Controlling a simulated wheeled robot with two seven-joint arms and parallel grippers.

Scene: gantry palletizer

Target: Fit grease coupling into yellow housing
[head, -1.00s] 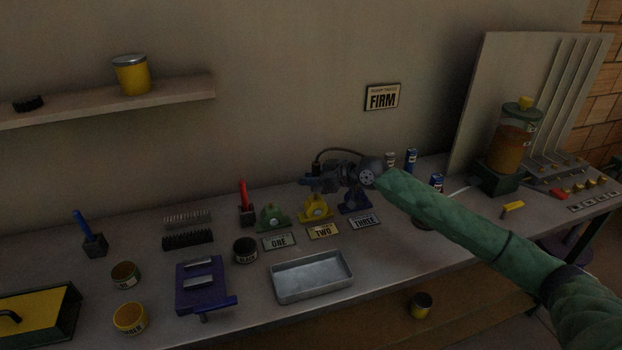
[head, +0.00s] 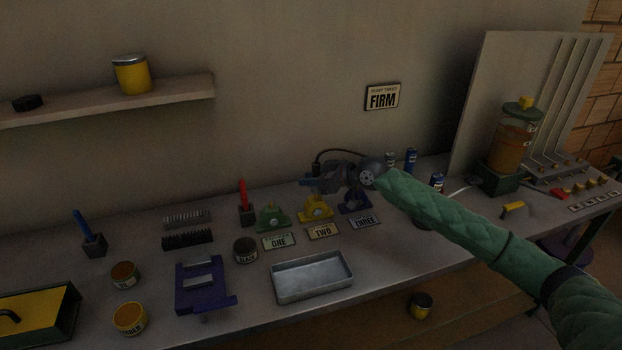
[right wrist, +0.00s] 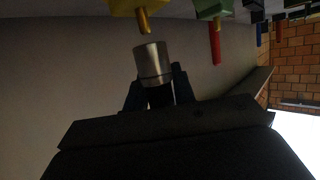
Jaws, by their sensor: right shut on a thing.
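The yellow housing (head: 315,211) stands on the bench behind the plate marked TWO, between a green housing and a blue one. In the right wrist view the yellow housing (right wrist: 128,7) is at the top edge, with a brass fitting (right wrist: 143,22) pointing down in the picture. My right gripper (right wrist: 157,90) is shut on the silver grease coupling (right wrist: 152,62). The coupling's open end faces the brass fitting, roughly in line, with a small gap showing between them. In the head view my right gripper (head: 318,183) is just above the yellow housing and hides the coupling. My left gripper is out of view.
The green housing (head: 270,218) and blue housing (head: 352,203) stand close on either side. A dark hose (head: 340,151) loops above my right gripper. An empty metal tray (head: 312,278) lies in front. A sign on the wall reads FIRM (head: 382,97).

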